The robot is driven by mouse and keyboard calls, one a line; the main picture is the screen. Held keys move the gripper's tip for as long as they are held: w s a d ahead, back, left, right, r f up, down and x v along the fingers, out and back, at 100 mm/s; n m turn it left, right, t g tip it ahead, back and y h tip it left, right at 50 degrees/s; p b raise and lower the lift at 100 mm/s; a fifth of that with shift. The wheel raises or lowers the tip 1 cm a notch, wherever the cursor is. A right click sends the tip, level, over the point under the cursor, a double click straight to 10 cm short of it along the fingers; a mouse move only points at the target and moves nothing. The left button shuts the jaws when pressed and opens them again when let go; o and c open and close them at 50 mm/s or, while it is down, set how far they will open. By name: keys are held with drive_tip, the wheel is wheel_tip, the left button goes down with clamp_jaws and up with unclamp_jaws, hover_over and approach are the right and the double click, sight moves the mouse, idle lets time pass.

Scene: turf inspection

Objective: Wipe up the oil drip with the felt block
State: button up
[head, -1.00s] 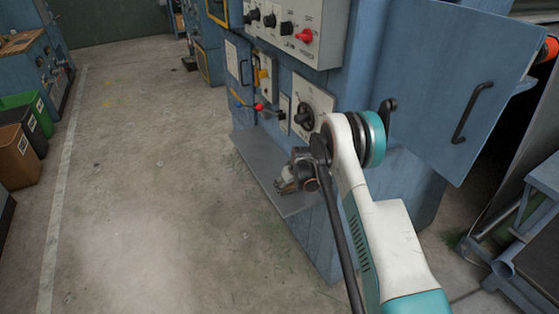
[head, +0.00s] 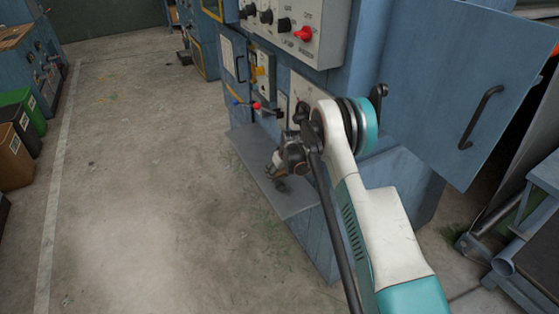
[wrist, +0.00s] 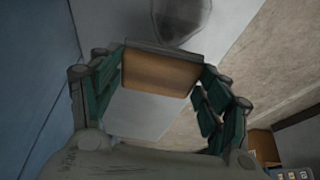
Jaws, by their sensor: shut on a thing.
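My gripper (wrist: 162,88) is shut on the felt block (wrist: 160,72), a tan block with a dark grey edge held between its green-lined fingers in the wrist view. A dark grey rounded patch, apparently the oil drip (wrist: 182,18), lies on the grey ledge (wrist: 225,25) beyond the block. In the head view my gripper (head: 273,172) is over the ledge (head: 300,202) at the blue machine's foot. The block cannot be made out there. A small dark spot (head: 281,186) shows just below the gripper; I cannot tell what it is. Contact between block and ledge is unclear.
The blue machine (head: 415,185) rises behind the ledge, with a knob panel (head: 293,30), a red-knobbed lever (head: 257,106) and an open door (head: 450,90). Bins (head: 15,155) stand at the far left. The concrete floor (head: 140,190) left of the ledge is clear.

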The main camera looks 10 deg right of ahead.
drive_tip(key=shift+w+r, duration=0.1)
drive_tip(key=shift+r, duration=0.3)
drive_tip(key=shift+r+p, duration=0.8)
drive_tip(key=shift+r, duration=1.3)
drive_tip(key=shift+a+f, duration=0.1)
drive_tip(key=shift+d+f, duration=0.1)
drive_tip(key=shift+d, duration=0.1)
